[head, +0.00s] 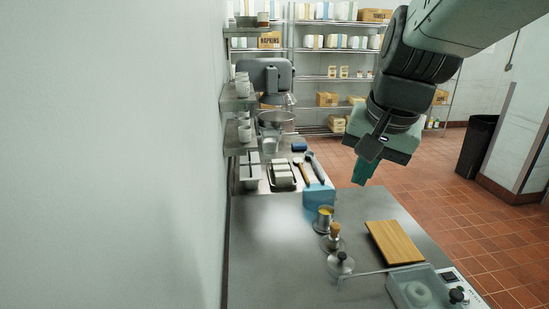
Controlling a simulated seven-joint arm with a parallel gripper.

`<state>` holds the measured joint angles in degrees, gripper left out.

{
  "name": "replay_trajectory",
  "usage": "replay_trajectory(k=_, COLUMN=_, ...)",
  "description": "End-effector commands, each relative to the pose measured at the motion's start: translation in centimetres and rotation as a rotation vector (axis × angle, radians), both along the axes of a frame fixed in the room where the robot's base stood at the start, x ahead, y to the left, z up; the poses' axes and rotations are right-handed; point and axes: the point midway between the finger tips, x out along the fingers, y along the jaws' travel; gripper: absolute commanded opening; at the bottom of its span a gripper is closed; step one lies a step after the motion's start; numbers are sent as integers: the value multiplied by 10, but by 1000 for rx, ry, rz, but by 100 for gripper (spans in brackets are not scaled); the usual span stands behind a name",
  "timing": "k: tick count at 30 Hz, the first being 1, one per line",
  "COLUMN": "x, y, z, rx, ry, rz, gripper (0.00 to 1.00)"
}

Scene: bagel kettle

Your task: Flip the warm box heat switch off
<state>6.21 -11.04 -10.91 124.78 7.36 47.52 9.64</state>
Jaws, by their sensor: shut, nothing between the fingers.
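A translucent pale box (395,290), which looks like the warm box, sits at the bottom right of the metal counter with a pale ring-shaped item (418,293) inside. A light control panel (465,283) adjoins its right side. It carries a small dark switch-like part (449,275) and a black knob (457,295); the switch's position is too small to tell. My gripper (364,172) is shut and empty, pointing down in the air, above and left of the panel in the picture. It touches nothing.
A wooden board (394,243) lies behind the box. A thin rod (375,272) crosses toward the box from a lidded metal item (340,264). A metal cup (324,218) and blue container (319,198) stand farther back. The counter's left part (270,265) is clear.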

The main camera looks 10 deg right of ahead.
Motion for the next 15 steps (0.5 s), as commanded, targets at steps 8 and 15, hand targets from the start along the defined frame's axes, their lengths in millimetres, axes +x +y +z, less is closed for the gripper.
replay_trajectory(k=8, x=60, y=-100, z=-54, rx=59, ry=80, rz=-363, gripper=0)
replay_trajectory(k=15, x=82, y=-197, z=-119, rx=50, ry=137, rz=-656, gripper=0)
